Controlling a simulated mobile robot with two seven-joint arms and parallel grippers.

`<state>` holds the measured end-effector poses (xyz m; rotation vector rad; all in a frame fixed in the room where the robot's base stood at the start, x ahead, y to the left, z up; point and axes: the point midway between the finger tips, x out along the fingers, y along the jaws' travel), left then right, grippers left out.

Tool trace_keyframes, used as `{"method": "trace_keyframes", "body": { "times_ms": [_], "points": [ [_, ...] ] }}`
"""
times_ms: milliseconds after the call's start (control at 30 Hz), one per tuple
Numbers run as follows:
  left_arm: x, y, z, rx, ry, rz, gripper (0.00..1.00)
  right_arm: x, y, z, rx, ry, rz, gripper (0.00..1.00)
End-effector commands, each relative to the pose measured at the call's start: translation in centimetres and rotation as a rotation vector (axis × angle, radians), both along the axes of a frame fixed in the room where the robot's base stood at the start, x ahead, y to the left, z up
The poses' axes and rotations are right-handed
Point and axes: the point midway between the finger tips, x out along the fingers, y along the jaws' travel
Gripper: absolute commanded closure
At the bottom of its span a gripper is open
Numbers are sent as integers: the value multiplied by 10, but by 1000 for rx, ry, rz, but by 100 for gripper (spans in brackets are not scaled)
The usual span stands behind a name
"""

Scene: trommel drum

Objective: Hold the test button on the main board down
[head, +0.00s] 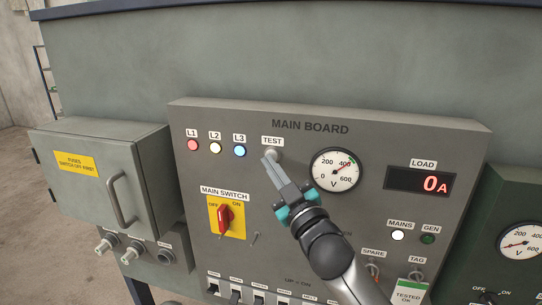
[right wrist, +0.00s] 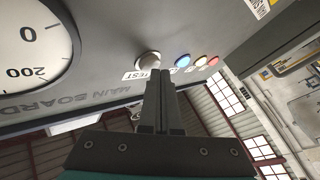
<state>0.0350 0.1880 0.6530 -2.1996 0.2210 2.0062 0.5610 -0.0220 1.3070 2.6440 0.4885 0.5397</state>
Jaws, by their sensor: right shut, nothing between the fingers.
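The main board (head: 300,200) is a grey panel facing me. Its test button (head: 271,154) is a round pale knob just under the TEST label, partly covered by my right gripper in the head view. My right gripper (head: 267,160) is shut and empty, its fingertips at the button. In the right wrist view the button (right wrist: 149,60) sits just past the tips of the shut fingers (right wrist: 157,77). I cannot tell whether the tips touch the button or whether it is pressed in. My left gripper is not in view.
Lamps L1, L2 and L3 (head: 239,151) glow left of the button. A voltmeter (head: 336,170) is close on its right. The red main switch (head: 225,217) is below left, and the load display (head: 420,181) reads 0 A. A fuse box (head: 105,170) stands out at left.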

Motion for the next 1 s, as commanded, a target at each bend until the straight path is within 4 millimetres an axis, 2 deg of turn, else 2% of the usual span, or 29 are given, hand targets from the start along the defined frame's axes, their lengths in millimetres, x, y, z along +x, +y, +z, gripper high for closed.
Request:
{"method": "trace_keyframes", "body": {
  "times_ms": [200, 567, 1000],
  "points": [
    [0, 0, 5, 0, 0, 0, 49, -11, 3, 0, 1, 2, 0, 100],
    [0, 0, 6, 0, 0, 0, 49, -13, 4, 0, 1, 0, 0, 100],
    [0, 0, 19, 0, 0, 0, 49, -52, 17, 1, 1, 1, 1, 100]
  ]
}}
